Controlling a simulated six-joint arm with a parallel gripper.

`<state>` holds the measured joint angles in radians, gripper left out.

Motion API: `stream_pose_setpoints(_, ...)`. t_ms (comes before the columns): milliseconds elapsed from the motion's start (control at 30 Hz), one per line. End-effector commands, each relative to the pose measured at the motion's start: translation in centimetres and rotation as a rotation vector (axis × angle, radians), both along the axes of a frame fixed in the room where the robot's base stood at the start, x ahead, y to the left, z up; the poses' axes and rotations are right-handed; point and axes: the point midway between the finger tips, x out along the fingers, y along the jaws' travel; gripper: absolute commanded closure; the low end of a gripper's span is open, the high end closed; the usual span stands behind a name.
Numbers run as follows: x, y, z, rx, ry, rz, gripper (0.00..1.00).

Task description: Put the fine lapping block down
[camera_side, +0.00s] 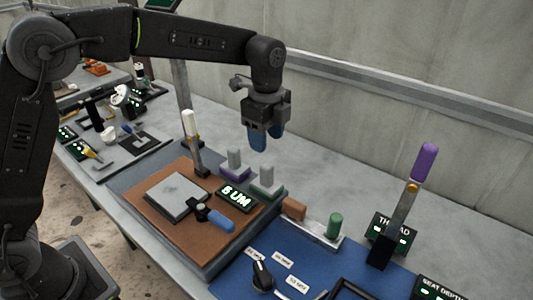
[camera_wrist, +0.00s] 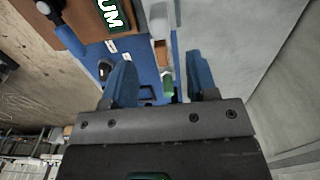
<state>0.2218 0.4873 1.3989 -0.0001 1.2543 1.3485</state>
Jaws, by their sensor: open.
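Two lapping blocks with grey knobs stand upright side by side at the back edge of the brown work board (camera_side: 165,228) in the side view. One block has a purple base (camera_side: 235,168), the other a pale green-grey base (camera_side: 267,184). I cannot tell which is the fine one. My gripper (camera_side: 259,142) hangs above and behind them, blue fingers pointing down, apart from both. In the wrist view my gripper (camera_wrist: 163,75) is open, with nothing held between its fingers. Neither lapping block is clearly visible in the wrist view.
A grey plate (camera_side: 177,196), a blue-handled lever (camera_side: 217,219) and a lit display (camera_side: 236,198) sit on the board. A tray holds a brown block (camera_side: 293,208) and a green piece (camera_side: 334,226). A purple-handled lever (camera_side: 408,195) stands right. Grey bench behind is clear.

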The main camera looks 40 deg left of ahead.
Motion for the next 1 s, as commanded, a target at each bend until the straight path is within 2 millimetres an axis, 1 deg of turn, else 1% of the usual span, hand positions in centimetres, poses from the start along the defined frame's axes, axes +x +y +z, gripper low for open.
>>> stream_pose_setpoints(33,0.0,0.0,0.7,0.0,-0.002,0.0,0.47)
stream_pose_setpoints(100,0.0,0.0,1.3,0.0,-0.001,0.0,0.47)
stream_pose_setpoints(200,0.0,0.0,1.7,0.0,0.001,0.0,0.47)
stream_pose_setpoints(367,-0.1,0.0,1.9,0.0,0.0,0.003,0.47)
stream_pose_setpoints(467,-0.7,0.5,2.7,-0.004,-0.015,0.044,0.47)
stream_pose_setpoints(533,-1.8,1.3,3.8,-0.01,-0.039,0.117,0.47)
stream_pose_setpoints(567,-2.4,1.7,4.4,-0.015,-0.052,0.159,0.47)
stream_pose_setpoints(667,-5.4,3.5,6.5,-0.038,-0.108,0.343,0.47)
stream_pose_setpoints(700,-6.9,4.2,7.2,-0.051,-0.131,0.425,0.47)
stream_pose_setpoints(767,-9.0,5.3,8.0,-0.074,-0.166,0.549,0.47)
stream_pose_setpoints(800,-10.5,5.9,8.4,-0.091,-0.189,0.632,0.47)
stream_pose_setpoints(867,-12.8,6.8,8.8,-0.119,-0.221,0.754,0.47)
stream_pose_setpoints(900,-14.3,7.4,8.9,-0.139,-0.242,0.836,0.47)
stream_pose_setpoints(967,-16.5,8.2,8.8,-0.173,-0.272,0.958,0.47)
stream_pose_setpoints(1000,-18.0,8.6,8.5,-0.197,-0.291,1.038,0.47)
